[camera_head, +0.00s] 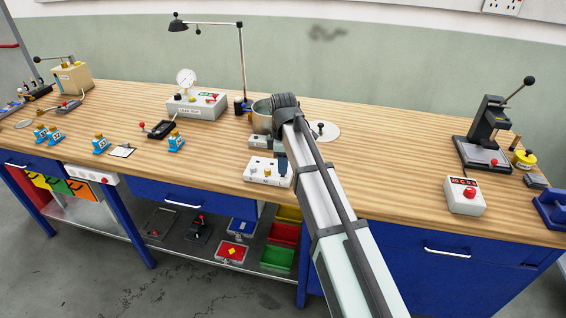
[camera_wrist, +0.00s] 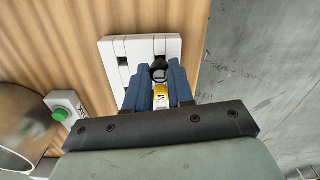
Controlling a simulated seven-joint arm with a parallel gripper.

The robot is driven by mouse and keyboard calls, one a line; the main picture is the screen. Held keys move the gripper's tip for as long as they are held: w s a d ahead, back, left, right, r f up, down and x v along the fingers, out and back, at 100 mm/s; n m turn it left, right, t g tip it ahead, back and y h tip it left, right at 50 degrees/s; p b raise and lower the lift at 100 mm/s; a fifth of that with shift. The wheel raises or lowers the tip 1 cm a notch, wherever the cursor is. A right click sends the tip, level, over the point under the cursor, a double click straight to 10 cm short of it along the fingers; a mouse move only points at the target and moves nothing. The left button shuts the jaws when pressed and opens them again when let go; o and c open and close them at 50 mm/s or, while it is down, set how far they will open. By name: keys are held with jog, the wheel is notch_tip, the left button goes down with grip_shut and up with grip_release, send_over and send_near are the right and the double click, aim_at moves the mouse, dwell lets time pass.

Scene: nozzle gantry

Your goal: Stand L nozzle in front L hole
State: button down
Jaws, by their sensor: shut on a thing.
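A white block (camera_head: 262,171) with holes sits near the front edge of the bench, and it also shows in the wrist view (camera_wrist: 113,58). Small brass-coloured parts show on it in the head view. My gripper (camera_wrist: 159,88) has blue fingers shut on a yellow nozzle (camera_wrist: 160,101). The nozzle carries a small white label whose letter I cannot read for sure. A dark ring shows at its far end, over the block. My fingers hide part of the block. In the head view my gripper (camera_head: 283,166) is at the block's right side, and the nozzle is hidden there.
A metal pot (camera_head: 262,115) stands behind the block, close to my arm. A box with a green button (camera_wrist: 65,113) is beside the block in the wrist view. A leak-test box (camera_head: 196,106) and a lamp (camera_head: 241,60) stand farther back. The bench right of my arm has free room.

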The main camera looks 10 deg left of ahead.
jog(key=shift+f, duration=0.9)
dwell(0.3)
jog(key=c, duration=0.9)
grip_release()
jog(key=shift+r, duration=0.15)
jog(key=shift+r, duration=3.35)
jog(key=shift+s+f, duration=0.1)
